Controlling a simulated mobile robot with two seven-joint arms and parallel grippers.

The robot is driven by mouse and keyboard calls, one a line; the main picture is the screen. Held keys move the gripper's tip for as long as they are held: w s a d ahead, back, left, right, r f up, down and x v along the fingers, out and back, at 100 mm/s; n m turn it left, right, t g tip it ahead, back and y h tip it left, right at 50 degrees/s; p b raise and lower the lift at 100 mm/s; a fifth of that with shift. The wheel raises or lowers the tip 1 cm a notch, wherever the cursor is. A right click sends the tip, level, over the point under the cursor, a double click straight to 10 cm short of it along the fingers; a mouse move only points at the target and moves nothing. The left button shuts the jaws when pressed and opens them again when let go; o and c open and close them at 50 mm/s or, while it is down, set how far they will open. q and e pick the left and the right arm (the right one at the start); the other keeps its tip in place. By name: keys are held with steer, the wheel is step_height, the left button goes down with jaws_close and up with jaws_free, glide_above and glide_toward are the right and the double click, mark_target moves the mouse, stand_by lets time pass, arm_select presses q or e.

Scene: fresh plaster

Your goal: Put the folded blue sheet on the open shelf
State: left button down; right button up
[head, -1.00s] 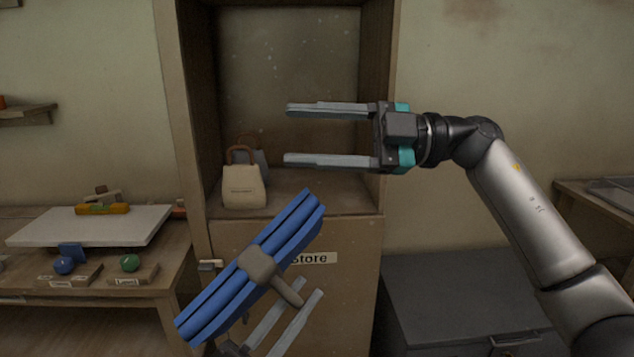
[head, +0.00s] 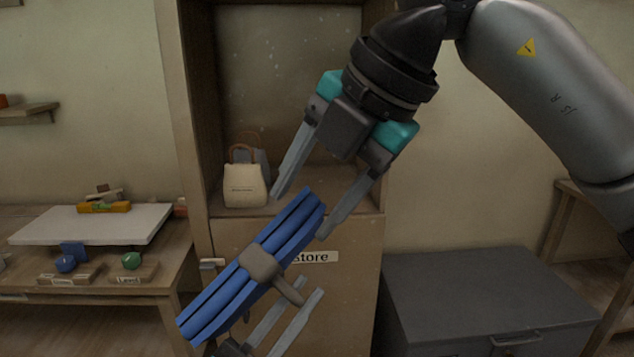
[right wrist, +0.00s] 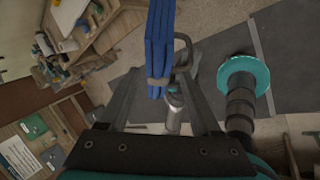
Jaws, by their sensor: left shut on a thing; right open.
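The folded blue sheet (head: 215,305) is a long, layered bundle with a grey-brown band and a stubby grip around its middle. It hangs tilted in front of the cabinet, upper end to the right. My left gripper (head: 295,305), low in the head view, is shut on the stubby grip. My right gripper (head: 299,216) is open, pointing down-left, with its fingertips on either side of the sheet's upper end. In the right wrist view the sheet (right wrist: 160,38) lies between the open fingers. The open shelf (head: 345,197) is the cabinet's compartment above the "Store" door, partly hidden by my right gripper.
A cream bag (head: 245,188) stands at the shelf's left, a greyish one behind it. The shelf's right part looks clear. A workbench (head: 180,262) with a white board (head: 95,226) is at left. A dark grey chest (head: 470,285) stands right of the cabinet.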

mark_target(274, 250)
arm_select(q)
steer(key=shift+r, duration=0.1)
arm_select(e)
steer(key=x, duration=1)
jaws_close()
stand_by(0.3)
arm_select(q)
steer(key=c, duration=0.8)
jaws_free()
steer(key=shift+c, duration=0.2)
arm_select(e)
steer(key=shift+r, duration=0.1)
arm_select(q)
steer(key=shift+o, duration=0.4)
steer(key=shift+a, duration=0.1)
